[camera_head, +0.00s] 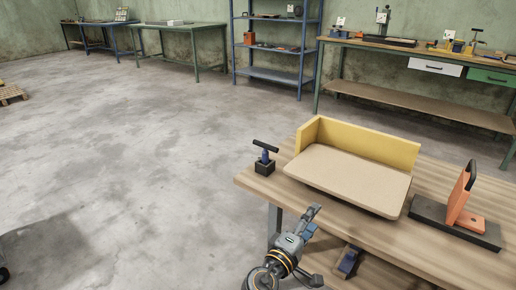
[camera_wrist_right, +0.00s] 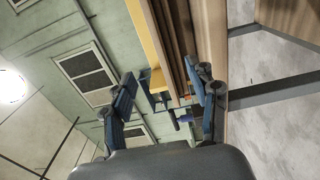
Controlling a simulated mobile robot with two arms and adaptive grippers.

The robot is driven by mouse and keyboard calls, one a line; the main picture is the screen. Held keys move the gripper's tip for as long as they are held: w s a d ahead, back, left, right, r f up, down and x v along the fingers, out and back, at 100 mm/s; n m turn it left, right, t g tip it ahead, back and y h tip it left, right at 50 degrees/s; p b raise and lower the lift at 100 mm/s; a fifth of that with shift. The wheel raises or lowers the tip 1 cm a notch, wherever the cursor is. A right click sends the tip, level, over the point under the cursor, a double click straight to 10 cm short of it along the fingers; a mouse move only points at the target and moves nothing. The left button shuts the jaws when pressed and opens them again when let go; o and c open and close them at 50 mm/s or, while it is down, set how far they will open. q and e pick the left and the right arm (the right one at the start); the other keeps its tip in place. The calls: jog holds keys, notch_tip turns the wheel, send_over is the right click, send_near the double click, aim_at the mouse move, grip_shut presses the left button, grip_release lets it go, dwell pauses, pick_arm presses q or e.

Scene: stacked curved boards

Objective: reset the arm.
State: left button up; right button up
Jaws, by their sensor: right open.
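My right gripper (camera_head: 332,232) is low at the front left edge of the wooden workbench (camera_head: 450,262). Its two blue-grey fingers are spread apart, with nothing held between them. In the right wrist view, the open gripper (camera_wrist_right: 160,74) has the bench edge and yellow fixture behind the gap between its fingers. A tan board stack (camera_head: 350,178) with rounded corners lies on the bench, against a yellow L-shaped fixture (camera_head: 368,142). The gripper is apart from the stack. My left gripper is not in view.
A black post with a T-handle (camera_head: 264,158) stands at the bench's left corner. An orange bracket on a black base (camera_head: 462,205) stands at the right. Blue shelving (camera_head: 272,75) and further workbenches (camera_head: 410,105) line the back wall.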

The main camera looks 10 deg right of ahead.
jog(key=s+d+f+m+g+y, duration=0.15)
jog(key=s+f+g+y, duration=0.35)
jog(key=f, duration=0.6)
jog(key=s+d+f+m+y, duration=0.1)
jog(key=s+f+m+y, duration=0.1)
jog(key=s+f, duration=0.7)
jog(key=s+a+f+m+g+y+p, duration=0.1)
jog(key=s+a+f+g+y+p, duration=0.2)
jog(key=s+f, duration=0.35)
jog(key=s+a+f+m+g+y+p, duration=0.2)
jog(key=s+a+f+y+p, duration=0.15)
jog(key=s+f, duration=0.35)
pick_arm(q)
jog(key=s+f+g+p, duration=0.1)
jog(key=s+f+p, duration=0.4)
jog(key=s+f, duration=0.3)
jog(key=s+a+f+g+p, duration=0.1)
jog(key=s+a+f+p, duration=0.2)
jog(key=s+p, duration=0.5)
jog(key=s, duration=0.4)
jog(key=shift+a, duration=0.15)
pick_arm(e)
jog(key=s+d+f, duration=0.1)
jog(key=s+f, duration=0.1)
jog(key=s, duration=0.7)
jog(key=s+d+f+g, duration=0.1)
jog(key=s+d+f, duration=0.1)
jog(key=s, duration=0.7)
jog(key=shift+s+f+n, duration=0.35)
jog(key=shift+f, duration=0.4)
